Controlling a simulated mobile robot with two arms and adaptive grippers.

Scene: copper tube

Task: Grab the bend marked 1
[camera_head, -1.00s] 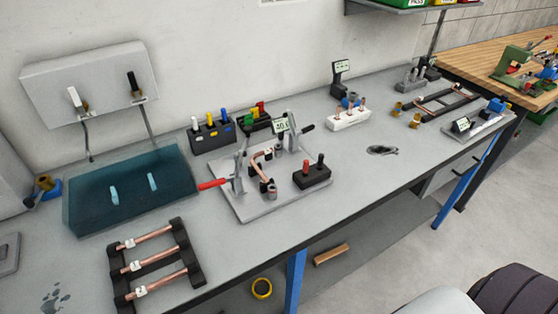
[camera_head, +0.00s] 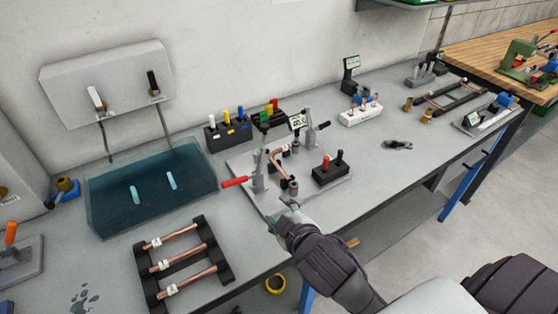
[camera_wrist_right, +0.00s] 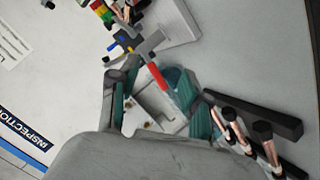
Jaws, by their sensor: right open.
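A copper bend (camera_head: 277,168) sits in the grey clamp fixture (camera_head: 326,192) mid-bench, with a small white tag whose marking is too small to read. The fixture has a red-handled clamp (camera_head: 234,182) at its left. My right gripper (camera_head: 282,208) is in front of the fixture's near edge in the head view, open and empty, apart from the bend. In the right wrist view its fingers (camera_wrist_right: 160,98) are spread, with the red clamp handle (camera_wrist_right: 158,78) showing beyond them. My left gripper is not in view.
A black rack (camera_head: 218,256) with tagged copper tubes (camera_head: 180,261) lies at the front left. Behind it stands a teal tank (camera_head: 108,207). A black block with red and black knobs (camera_head: 331,174) stands on the fixture's right.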

